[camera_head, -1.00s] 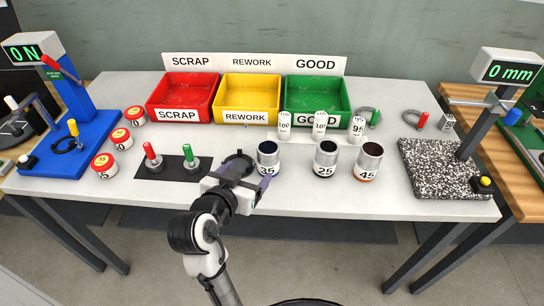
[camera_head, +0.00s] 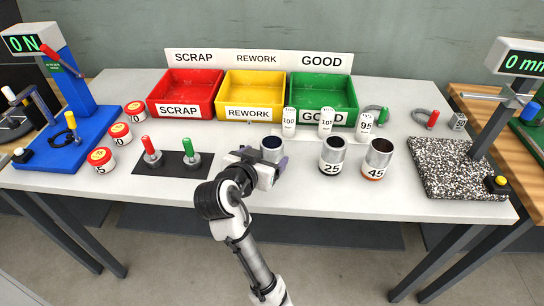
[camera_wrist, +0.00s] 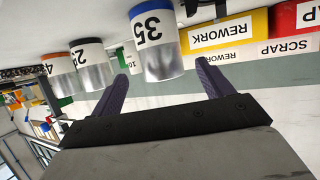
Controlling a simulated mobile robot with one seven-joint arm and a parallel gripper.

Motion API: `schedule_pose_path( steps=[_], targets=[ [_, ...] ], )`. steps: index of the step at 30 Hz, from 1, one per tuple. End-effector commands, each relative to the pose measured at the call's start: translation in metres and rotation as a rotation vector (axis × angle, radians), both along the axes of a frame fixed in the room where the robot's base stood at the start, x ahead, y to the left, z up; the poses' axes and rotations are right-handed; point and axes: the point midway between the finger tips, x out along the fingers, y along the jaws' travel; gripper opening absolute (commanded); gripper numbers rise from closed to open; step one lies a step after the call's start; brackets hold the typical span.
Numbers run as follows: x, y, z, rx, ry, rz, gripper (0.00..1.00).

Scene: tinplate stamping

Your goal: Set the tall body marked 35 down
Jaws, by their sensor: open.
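The tall body marked 35 (camera_wrist: 157,42) is a silvery can with a white label and a blue band at its base. It stands upright on the grey table; the head view shows its dark open top (camera_head: 272,146), with its label hidden by my gripper. My gripper (camera_head: 265,160) is at its near side. In the wrist view, which is upside down, my gripper (camera_wrist: 163,72) has its two purple fingers apart, one on each side of the body, with visible gaps. I cannot tell how far the fingertips reach around it.
To the right stand similar bodies marked 25 (camera_head: 332,154) and 45 (camera_head: 378,158). Behind are white pieces, one marked 95 (camera_head: 365,124), and red (camera_head: 163,97), yellow (camera_head: 222,97) and green (camera_head: 294,97) bins. A black mat (camera_head: 130,162) with red and green plugs lies left.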

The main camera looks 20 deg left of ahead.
Motion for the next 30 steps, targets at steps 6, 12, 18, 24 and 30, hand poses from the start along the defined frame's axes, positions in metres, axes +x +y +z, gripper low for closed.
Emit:
schedule_pose_path(
  steps=[6, 12, 18, 24, 30],
  targets=[
    [0.016, -0.001, -0.003, -0.002, 0.000, -0.001, 0.79],
    [0.045, -0.001, -0.012, -0.002, 0.001, -0.003, 0.79],
    [0.055, -0.001, -0.018, 0.000, 0.000, 0.000, 0.79],
    [0.055, 0.000, -0.018, 0.000, 0.000, 0.001, 0.74],
    [0.055, 0.000, -0.018, 0.000, 0.000, 0.001, 0.48]
  ],
)
